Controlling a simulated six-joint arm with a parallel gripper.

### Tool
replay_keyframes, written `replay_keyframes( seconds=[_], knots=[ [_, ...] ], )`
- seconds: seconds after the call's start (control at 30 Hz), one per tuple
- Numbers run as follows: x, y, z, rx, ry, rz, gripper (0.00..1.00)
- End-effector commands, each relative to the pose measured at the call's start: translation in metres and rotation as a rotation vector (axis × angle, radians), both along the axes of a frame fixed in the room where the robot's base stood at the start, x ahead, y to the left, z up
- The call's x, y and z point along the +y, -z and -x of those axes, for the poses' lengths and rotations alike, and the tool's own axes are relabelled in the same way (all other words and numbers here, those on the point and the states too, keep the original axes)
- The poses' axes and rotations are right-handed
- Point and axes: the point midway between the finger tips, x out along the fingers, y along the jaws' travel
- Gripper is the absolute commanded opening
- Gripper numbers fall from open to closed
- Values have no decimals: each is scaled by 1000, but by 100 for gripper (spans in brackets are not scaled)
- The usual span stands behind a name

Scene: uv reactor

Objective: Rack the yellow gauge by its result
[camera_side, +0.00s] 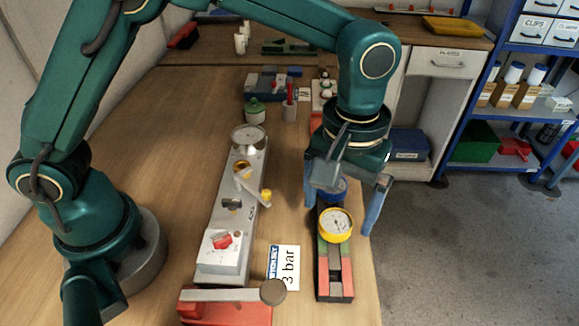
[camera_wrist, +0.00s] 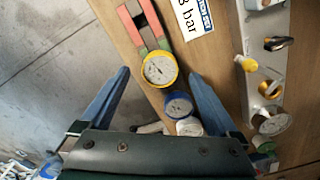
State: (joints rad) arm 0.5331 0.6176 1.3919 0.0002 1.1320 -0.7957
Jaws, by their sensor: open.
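The yellow gauge (camera_side: 336,224), with a white round dial, is at the dark rack (camera_side: 335,287) with green and red strips. It also shows in the wrist view (camera_wrist: 159,69), at the green end of the strips. My gripper (camera_side: 338,218) is open above the rack, its blue fingers on either side of the yellow gauge in the picture. In the wrist view the gauge lies between the fingertips; whether they touch it I cannot tell. A blue gauge (camera_wrist: 178,105) and a white gauge (camera_wrist: 189,127) lie in line behind it. The dial reading is too small to tell.
A card reading "3 bar" (camera_side: 285,267) lies left of the rack. A grey test bench (camera_side: 228,215) with a yellow-tipped lever stands further left. A red base with a lever (camera_side: 225,308) is in front. The floor drops away right of the table edge.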

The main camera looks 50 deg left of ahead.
Motion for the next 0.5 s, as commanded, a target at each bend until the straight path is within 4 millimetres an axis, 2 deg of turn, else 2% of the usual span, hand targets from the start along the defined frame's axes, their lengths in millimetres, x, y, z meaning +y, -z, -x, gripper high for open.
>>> replay_keyframes(
  seconds=[0.1,0.2,0.5],
  knots=[
    [-1,-17,-1,-5,0,3,96],
    [0,-25,-1,-2,0,1,96],
    [0,-28,0,0,0,0,96]
  ],
)
